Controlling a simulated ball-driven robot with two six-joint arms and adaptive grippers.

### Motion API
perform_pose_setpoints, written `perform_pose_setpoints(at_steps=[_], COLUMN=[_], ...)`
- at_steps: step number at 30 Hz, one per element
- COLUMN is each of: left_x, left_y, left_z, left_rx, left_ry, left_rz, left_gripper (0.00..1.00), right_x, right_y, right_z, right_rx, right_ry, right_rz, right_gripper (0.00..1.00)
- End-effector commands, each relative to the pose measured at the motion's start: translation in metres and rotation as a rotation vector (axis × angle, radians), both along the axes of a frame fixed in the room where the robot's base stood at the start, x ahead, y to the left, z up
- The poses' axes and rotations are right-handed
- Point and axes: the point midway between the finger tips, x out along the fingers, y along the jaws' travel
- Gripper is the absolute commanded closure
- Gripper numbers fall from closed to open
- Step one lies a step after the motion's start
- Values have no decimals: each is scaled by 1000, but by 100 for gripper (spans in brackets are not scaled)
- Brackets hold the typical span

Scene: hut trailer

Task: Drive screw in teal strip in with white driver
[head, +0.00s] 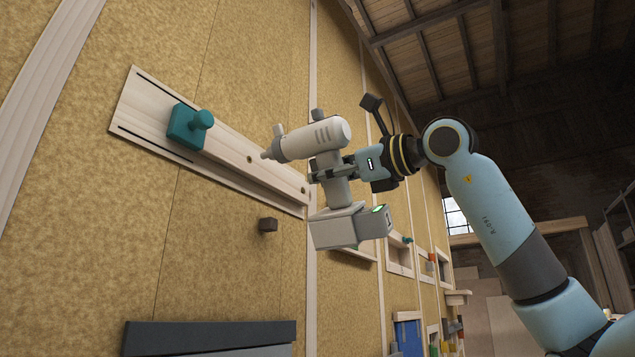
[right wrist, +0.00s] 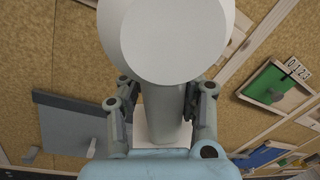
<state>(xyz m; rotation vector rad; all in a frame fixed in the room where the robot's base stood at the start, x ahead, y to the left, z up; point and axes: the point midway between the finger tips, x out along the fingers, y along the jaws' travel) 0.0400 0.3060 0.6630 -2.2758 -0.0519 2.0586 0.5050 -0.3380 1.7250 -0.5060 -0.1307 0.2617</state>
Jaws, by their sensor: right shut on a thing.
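The white driver (head: 318,138) is held by its handle in my right gripper (head: 325,172), whose fingers are shut around it. Its narrow nose points left, in front of the wall, and its grey battery base hangs below the hand. In the right wrist view the driver's round back end (right wrist: 172,38) fills the upper middle, with the handle between the two fingers. I cannot make out a teal strip or its screw; the clearest teal thing is a block with a round knob (head: 188,127) on a pale slotted board (head: 148,97). My left gripper is out of view.
A small brown block (head: 268,225) sticks out of the tan wall below the board. A dark grey panel (head: 210,338) is at the bottom. Small trays and boxes (head: 400,255) line the wall farther right. A green panel (right wrist: 275,84) with digits above it shows in the wrist view.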

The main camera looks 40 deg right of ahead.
Motion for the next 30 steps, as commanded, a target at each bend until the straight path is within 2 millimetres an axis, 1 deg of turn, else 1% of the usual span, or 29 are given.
perform_pose_setpoints(at_steps=[1,4,9,13,17,30], left_x=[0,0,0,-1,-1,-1], left_y=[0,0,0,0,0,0], left_z=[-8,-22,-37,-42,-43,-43], left_rx=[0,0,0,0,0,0], left_ry=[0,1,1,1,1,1], left_rz=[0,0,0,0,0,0], left_gripper=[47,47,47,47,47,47], right_x=[-1,-4,-7,-9,-10,-10], right_y=[-8,-26,-54,-70,-76,-75], right_z=[-2,-3,-2,-1,1,2], right_rx=[-1,0,0,1,1,1], right_ry=[-5,-6,-6,-5,-6,-5], right_rz=[-7,-8,-7,-4,-2,-2], right_gripper=[100,100,100,100,100,100])
